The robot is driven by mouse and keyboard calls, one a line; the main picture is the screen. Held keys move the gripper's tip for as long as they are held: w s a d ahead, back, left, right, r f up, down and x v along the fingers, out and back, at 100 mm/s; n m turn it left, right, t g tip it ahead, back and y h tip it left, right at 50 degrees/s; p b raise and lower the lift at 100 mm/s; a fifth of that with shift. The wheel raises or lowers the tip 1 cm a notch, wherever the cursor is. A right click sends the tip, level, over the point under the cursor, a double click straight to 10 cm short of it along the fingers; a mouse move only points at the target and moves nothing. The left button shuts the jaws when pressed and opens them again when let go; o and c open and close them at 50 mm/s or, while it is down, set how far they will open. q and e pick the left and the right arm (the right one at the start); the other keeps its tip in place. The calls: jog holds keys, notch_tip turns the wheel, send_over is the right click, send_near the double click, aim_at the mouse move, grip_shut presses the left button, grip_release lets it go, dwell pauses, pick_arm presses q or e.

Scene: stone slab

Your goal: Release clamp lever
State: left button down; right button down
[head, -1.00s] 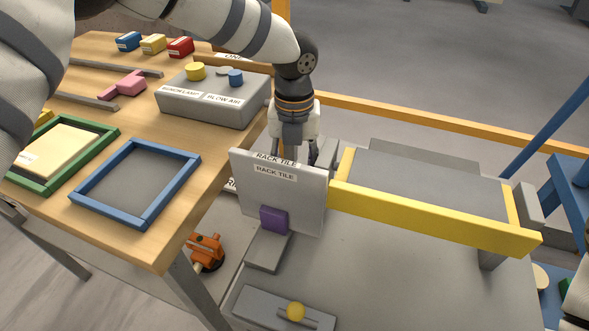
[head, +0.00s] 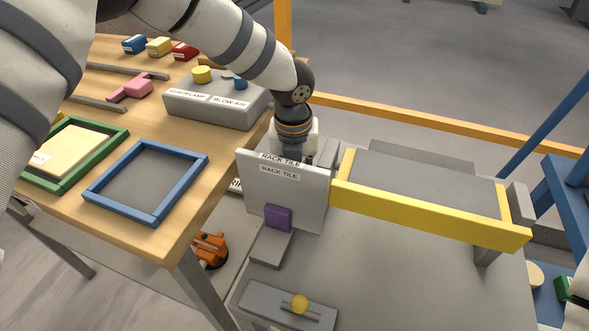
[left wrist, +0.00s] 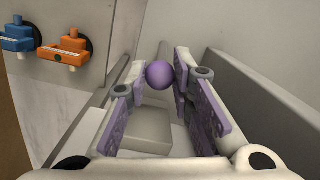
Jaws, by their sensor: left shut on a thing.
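A purple ball knob (left wrist: 159,75), which looks like the end of the clamp lever, is between the fingertips of my left gripper (left wrist: 160,82) in the left wrist view. The gripper is shut on it. In the head view the left gripper's body (head: 296,140) is behind the grey upright panel (head: 300,205) labelled "RACK TILE", which hides its fingers and the knob. A purple block (head: 278,217) is against the front of that panel, above a grey step (head: 270,247). My right gripper is not in view.
A yellow-edged rack (head: 440,213) stands right of the panel. A wooden table (head: 155,245) on the left carries blue (head: 95,198) and green (head: 68,186) frames and a grey control box (head: 215,108).

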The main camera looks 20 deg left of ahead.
pick_arm(q)
jog(key=c, duration=1.4)
grip_release()
